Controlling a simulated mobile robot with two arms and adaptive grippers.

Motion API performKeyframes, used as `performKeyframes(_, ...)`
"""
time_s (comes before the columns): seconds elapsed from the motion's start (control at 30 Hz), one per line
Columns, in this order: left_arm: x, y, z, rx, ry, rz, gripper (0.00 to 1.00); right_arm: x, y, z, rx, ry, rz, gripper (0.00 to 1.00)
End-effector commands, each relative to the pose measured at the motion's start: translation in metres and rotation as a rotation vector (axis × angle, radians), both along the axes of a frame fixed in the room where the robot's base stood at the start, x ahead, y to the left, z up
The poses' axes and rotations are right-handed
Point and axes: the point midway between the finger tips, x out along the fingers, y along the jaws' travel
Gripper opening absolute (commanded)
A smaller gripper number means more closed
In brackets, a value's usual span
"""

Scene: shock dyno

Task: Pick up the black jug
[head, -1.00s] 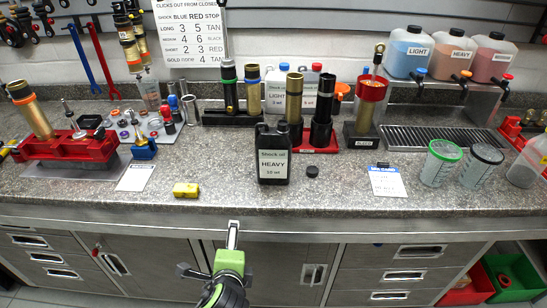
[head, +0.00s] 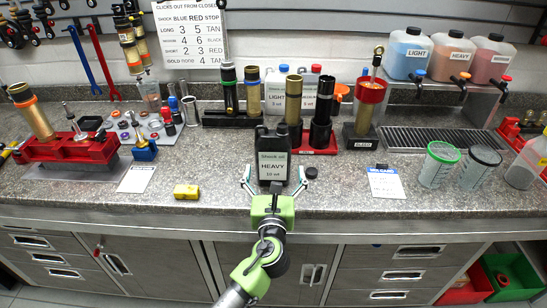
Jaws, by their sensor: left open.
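The black jug (head: 272,143) stands upright near the front of the speckled counter, in the middle of the head view. Its white label reads "Shock oil HEAVY 10 wt". My left gripper (head: 273,183) is green and comes up from below the counter's front edge. It is open, with one finger on each side of the jug's lower part. I cannot tell whether either finger touches the jug. The gripper body hides part of the counter in front of the jug. My right gripper is not in view.
A small black cap (head: 311,172) lies just right of the right finger. A white card (head: 386,183) and two cups stand to the right.

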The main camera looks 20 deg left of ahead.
Motion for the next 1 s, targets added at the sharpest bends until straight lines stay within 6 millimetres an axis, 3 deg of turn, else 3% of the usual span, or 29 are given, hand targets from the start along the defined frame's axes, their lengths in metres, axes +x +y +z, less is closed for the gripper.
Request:
performKeyframes(0.17,0.011,0.004,0.001,-0.002,-0.001,0.0,0.9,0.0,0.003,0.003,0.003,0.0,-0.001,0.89)
performKeyframes(0.5,0.053,0.021,0.0,-0.003,0.0,0.0,0.9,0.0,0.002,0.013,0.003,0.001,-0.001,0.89)
performKeyframes(0.77,0.055,0.021,-0.001,-0.003,0.0,0.0,0.9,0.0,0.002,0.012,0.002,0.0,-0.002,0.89)
performKeyframes(0.87,0.055,0.021,-0.001,-0.003,0.0,0.0,0.69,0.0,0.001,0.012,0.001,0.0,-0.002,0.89)
performKeyframes(1.0,0.055,0.021,-0.001,-0.003,0.0,0.0,0.33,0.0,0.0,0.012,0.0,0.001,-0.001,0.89)
